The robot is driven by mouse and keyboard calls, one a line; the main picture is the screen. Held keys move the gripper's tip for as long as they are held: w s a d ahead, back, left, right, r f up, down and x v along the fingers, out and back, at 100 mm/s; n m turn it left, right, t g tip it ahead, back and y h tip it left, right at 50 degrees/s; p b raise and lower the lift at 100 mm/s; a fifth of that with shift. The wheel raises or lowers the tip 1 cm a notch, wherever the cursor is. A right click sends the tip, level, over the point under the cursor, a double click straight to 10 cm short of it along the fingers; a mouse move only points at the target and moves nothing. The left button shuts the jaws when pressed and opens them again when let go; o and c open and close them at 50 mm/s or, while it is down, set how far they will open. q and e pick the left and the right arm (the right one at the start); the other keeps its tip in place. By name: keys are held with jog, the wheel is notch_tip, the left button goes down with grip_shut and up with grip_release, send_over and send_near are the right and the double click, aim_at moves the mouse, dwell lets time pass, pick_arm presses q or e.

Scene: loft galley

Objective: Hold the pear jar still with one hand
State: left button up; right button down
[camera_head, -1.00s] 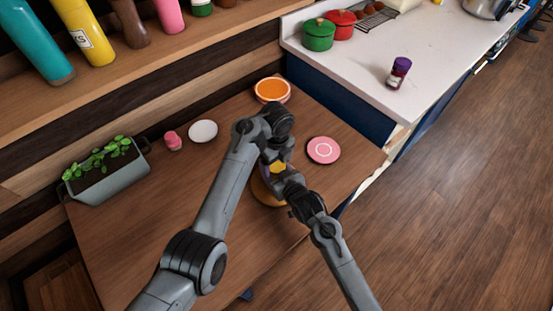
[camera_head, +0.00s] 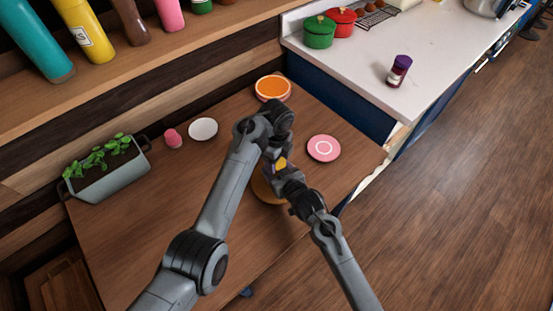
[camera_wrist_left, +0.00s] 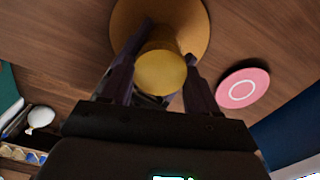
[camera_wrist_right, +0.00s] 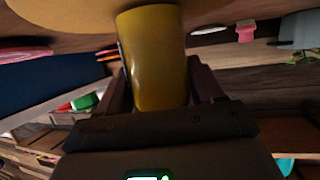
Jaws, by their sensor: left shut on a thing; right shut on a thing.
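The yellow jar (camera_head: 281,164) is mostly hidden by my two grippers in the head view. Its round yellow top (camera_wrist_left: 161,73) lies between the fingers of my left gripper (camera_head: 275,161), which is shut on it from above. The jar's smooth yellow side (camera_wrist_right: 158,60) shows in the right wrist view, between the fingers of my right gripper (camera_head: 276,174), shut on it from the side. The jar is over a round orange-yellow mat (camera_head: 261,188); whether its base touches the mat is hidden. No pear label is visible.
A pink coaster (camera_head: 324,148) lies right of the jar. An orange dish (camera_head: 272,87), white disc (camera_head: 203,129), small pink object (camera_head: 173,138) and planter (camera_head: 110,176) stand farther back and left. The front of the wooden table (camera_head: 130,245) is clear.

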pick_arm(q)
jog(key=o, duration=1.2)
jog(key=shift+c, duration=0.2)
jog(key=shift+r, duration=0.1)
jog(key=shift+r, duration=2.25)
jog(key=shift+c, duration=0.3)
notch_tip(320, 180, up, 3)
jog(key=m, duration=0.3)
jog(key=shift+a+f, duration=0.1)
jog(key=shift+f, duration=3.8)
jog(key=shift+c, duration=0.5)
